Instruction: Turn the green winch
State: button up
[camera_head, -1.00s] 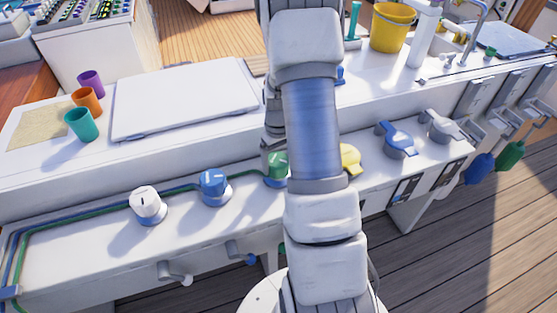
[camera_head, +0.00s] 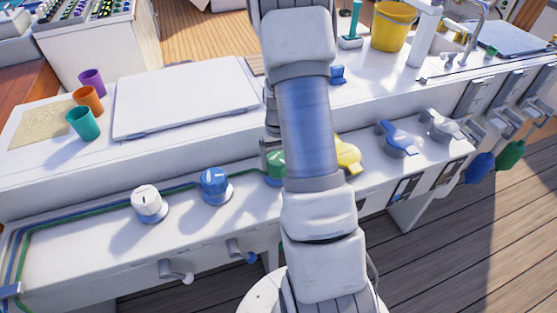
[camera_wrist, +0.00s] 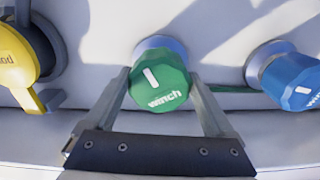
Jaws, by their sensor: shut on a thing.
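The green winch knob (camera_wrist: 160,82) is in the middle of the wrist view, with the word "winch" and a white tilted mark on its face. My gripper (camera_wrist: 160,90) has one finger on each side of it and is shut on it. In the head view the green winch (camera_head: 276,167) shows only in part, since my arm covers its right side. In that view my gripper is mostly hidden behind my arm; part of it shows just above the knob.
A blue knob (camera_head: 214,184) and a white knob (camera_head: 147,203) stand left of the green one. A yellow handle (camera_head: 347,155) and a blue handle (camera_head: 398,137) are to the right. A white hatch lid (camera_head: 185,95), cups and a yellow bucket (camera_head: 391,26) are farther back.

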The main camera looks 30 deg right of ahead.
jog(key=o, duration=1.1)
notch_tip(320, 180, up, 18)
jog(key=p, duration=0.3)
jog(key=shift+f+p, duration=0.2)
jog(key=shift+p, duration=0.2)
jog(key=s+a+r+n+t+p, duration=0.1)
jog(key=s+a+r+p, duration=0.15)
jog(key=a+r, duration=0.4)
jog(key=s+a+r+n+t+p, duration=0.1)
jog(key=s+a+r+p, duration=0.2)
jog(key=r, duration=0.6)
jog(key=s+a+r+t+p, duration=0.1)
jog(key=s+a+r, duration=0.2)
jog(key=s, duration=0.1)
jog(key=s+a+r+n+t+p, duration=0.1)
jog(key=s+a+r, duration=0.2)
jog(key=a, duration=0.1)
jog(key=s+a+r+t+p, duration=0.1)
jog(key=s+a+r+p, duration=0.1)
jog(key=s+a+r, duration=0.1)
jog(key=shift+s+a+r+n+t, duration=0.15)
jog(key=shift+s+a+n, duration=0.05)
jog(key=shift+s, duration=0.25)
jog(key=shift+s+a+r+n+t, duration=0.15)
jog(key=shift+s+n, duration=0.05)
jog(key=shift+s, duration=0.2)
